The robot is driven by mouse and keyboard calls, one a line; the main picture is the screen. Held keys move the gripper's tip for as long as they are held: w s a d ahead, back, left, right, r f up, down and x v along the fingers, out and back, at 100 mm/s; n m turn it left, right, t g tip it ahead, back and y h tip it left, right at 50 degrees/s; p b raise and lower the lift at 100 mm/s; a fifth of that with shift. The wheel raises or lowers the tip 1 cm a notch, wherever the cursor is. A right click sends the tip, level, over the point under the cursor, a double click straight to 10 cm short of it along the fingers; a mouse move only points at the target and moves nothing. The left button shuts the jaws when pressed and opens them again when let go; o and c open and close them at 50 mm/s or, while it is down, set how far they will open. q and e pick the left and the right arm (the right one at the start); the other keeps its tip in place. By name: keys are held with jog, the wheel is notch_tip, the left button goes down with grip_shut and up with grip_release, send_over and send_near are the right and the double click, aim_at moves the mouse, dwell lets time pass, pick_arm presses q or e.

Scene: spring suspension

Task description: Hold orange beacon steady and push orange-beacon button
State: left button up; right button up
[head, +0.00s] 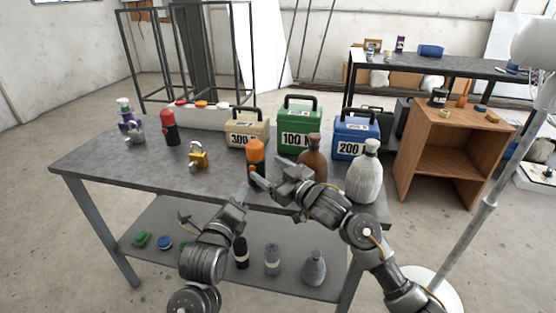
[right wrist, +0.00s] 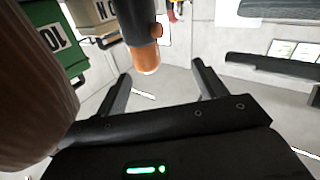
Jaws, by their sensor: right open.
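The orange beacon (head: 255,152), with an orange top and a dark lower body, stands upright near the table's front edge in the head view. In the right wrist view its orange end (right wrist: 146,60) shows ahead of my fingers, with a small orange-brown knob on its side. My right gripper (head: 266,174) is open, its fingers pointing at the beacon from the right. In the right wrist view the beacon's end lies beyond the gap between the open fingers (right wrist: 163,82). My left gripper (head: 244,190) is just below and left of the beacon; its finger gap is unclear.
A brown bottle (head: 315,158) stands close to my right gripper; a grey ribbed bottle (head: 364,172) is farther right. Tan (head: 247,128), green (head: 299,127) and blue (head: 355,137) cases stand behind. A yellow padlock (head: 198,156) and red beacon (head: 169,127) are left.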

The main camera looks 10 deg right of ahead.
aim_at(260, 148)
jog(key=shift+m+h, duration=0.3)
jog(key=shift+m, duration=0.5)
jog(key=w+a+r, duration=0.1)
jog(key=w, duration=0.2)
jog(key=w+a, duration=0.1)
jog(key=w, duration=0.2)
jog(key=w+a+r, duration=0.1)
jog(key=w+a, duration=0.1)
jog(key=w, duration=0.1)
jog(key=shift+w+a+r, duration=0.1)
jog(key=shift+w+r, duration=0.2)
jog(key=shift+w, duration=0.05)
jog(key=c, duration=1.1)
pick_arm(q)
grip_shut()
pick_arm(e)
jog(key=shift+c, duration=0.2)
pick_arm(q)
jog(key=shift+r, duration=0.1)
